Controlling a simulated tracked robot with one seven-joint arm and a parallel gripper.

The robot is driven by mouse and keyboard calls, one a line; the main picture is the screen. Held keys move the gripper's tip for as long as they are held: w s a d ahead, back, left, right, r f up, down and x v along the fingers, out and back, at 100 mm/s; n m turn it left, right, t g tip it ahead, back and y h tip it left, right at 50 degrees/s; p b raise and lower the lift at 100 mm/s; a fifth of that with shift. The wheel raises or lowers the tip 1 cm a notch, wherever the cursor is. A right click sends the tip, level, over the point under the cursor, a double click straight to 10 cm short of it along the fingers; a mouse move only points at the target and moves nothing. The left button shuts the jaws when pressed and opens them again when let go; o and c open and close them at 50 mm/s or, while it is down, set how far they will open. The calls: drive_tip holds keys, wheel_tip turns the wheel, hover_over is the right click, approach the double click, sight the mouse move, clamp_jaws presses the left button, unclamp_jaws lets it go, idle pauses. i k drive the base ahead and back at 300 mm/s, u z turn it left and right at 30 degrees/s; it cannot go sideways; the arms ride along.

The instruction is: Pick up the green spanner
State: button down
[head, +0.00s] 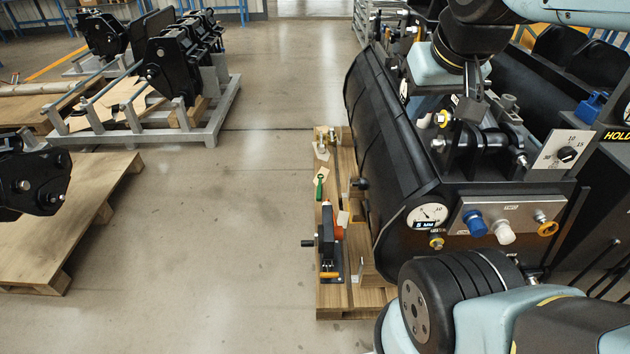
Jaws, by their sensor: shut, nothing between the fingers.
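The green spanner (319,186) is small in the head view. It lies on the narrow wooden pallet left of the big black bucket-like attachment, with a pale tag beside its upper end. My gripper (471,112) hangs from my arm at the upper right, in front of the black attachment in the picture. It is shut with nothing in it. It is well apart from the spanner, to the right of it and higher in the picture.
A black vice-like tool (327,242) with an orange handle stands on the pallet (335,298) below the spanner. Metal fittings (326,137) lie above it. The black attachment (385,150) rises close on the right. Open concrete floor (240,220) lies left.

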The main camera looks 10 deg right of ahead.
sight(319, 188)
drive_tip(key=u, duration=0.75)
drive_tip(key=k, duration=0.95)
drive_tip(key=u, duration=0.8)
drive_tip(key=k, duration=0.35)
drive_tip(key=u, duration=0.4)
drive_tip(key=i, duration=1.05)
drive_tip(key=z, duration=0.3)
drive_tip(key=i, duration=1.25)
drive_tip(key=z, duration=0.35)
drive_tip(key=i, duration=1.45)
drive_tip(key=z, duration=0.6)
drive_tip(key=i, duration=1.2)
drive_tip(key=z, duration=0.6)
